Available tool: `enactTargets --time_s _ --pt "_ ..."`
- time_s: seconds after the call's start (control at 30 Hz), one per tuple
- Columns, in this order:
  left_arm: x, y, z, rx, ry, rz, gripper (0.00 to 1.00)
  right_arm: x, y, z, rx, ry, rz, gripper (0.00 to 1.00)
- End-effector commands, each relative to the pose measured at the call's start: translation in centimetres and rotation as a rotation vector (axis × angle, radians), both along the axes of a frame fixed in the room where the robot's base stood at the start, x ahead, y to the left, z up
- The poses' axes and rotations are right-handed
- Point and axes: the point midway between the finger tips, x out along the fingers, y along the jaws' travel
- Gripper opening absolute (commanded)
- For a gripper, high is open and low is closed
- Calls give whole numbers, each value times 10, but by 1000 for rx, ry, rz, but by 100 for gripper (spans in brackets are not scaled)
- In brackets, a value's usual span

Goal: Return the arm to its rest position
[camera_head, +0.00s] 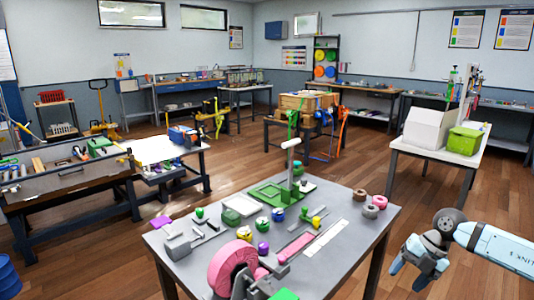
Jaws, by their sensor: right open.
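My right arm (495,248) comes in from the right edge, pale blue and grey. Its gripper (396,277) hangs beyond the right edge of the grey table, pointing down and left. Its fingers are apart with nothing seen between them, and it is clear of the table. My left gripper does not show in this view.
The grey table (345,252) in front holds a large pink roll (232,268), a green stand with a white-topped post (291,165), and several small coloured parts. A white table (437,154) with a white box (428,128) stands at right. Wooden floor around my right gripper is open.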

Motion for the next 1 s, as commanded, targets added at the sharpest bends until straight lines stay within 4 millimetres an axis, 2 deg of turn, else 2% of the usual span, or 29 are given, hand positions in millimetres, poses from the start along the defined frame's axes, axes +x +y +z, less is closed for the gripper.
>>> enactTargets --time_s 0.03,0.2,0.3,0.43,0.57,0.7,0.87,1.0 --pt "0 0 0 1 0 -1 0 -13 18 -17 100 -2 5 59" --pt "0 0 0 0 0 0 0 -46 66 -41 439 -62 -57 59" --pt "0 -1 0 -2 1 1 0 -62 83 -49 607 -101 -147 59" --pt "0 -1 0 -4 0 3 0 -80 89 -57 776 -150 -315 59" --pt "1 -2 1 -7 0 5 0 -96 81 -70 878 -191 -529 59" --pt "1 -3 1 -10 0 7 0 -117 60 -90 905 -220 -788 59" --pt "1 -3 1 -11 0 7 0 -153 25 -123 829 -217 -1089 59" --pt "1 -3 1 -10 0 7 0 -189 -2 -152 705 -186 -1296 59"
